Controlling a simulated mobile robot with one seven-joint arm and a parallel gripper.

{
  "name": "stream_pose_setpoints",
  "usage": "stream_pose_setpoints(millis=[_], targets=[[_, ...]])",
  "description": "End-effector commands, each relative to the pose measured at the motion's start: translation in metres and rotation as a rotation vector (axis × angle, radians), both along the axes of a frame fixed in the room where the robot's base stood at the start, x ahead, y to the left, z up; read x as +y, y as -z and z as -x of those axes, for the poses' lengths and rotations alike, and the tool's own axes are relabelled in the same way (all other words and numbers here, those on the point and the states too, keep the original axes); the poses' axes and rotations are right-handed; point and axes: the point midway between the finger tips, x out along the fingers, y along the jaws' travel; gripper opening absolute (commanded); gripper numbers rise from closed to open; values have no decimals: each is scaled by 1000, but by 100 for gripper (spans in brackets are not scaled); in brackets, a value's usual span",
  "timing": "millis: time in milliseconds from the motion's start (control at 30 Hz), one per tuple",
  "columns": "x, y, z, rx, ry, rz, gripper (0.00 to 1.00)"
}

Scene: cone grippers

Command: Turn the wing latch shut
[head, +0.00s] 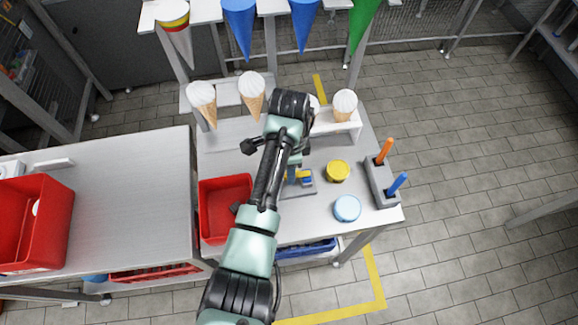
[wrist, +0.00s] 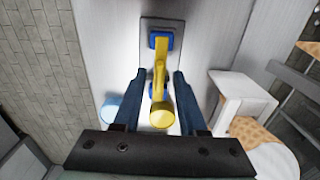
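The wing latch shows in the wrist view as a yellow wing (wrist: 159,68) with blue parts (wrist: 160,41) on a grey plate (wrist: 148,24). In the head view the latch (head: 306,179) is partly hidden behind my arm. My gripper (wrist: 159,75) is open, with one dark finger on each side of the yellow wing. Gaps show between the fingers and the wing, so I see no grip on it. I cannot tell the exact height of the fingertips above the plate.
A yellow round jar (head: 338,170), a light blue jar (head: 347,208) and a grey holder (head: 378,183) with orange and blue handles stand right of the latch. A red bin (head: 225,208) is left. White-topped cones (head: 252,92) stand in racks behind.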

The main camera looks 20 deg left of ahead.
Motion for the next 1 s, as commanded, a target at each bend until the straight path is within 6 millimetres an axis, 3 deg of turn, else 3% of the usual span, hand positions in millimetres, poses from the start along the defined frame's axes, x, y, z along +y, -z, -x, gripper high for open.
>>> stream_pose_setpoints(millis=[367, 567, 800, 1000], targets=[[1, -6, 0, 1, -2, 0, 41], [1, -42, -1, -4, -1, -3, 41], [1, -104, 0, -3, -2, -3, 41], [0, -126, 1, 2, 0, -1, 41]])
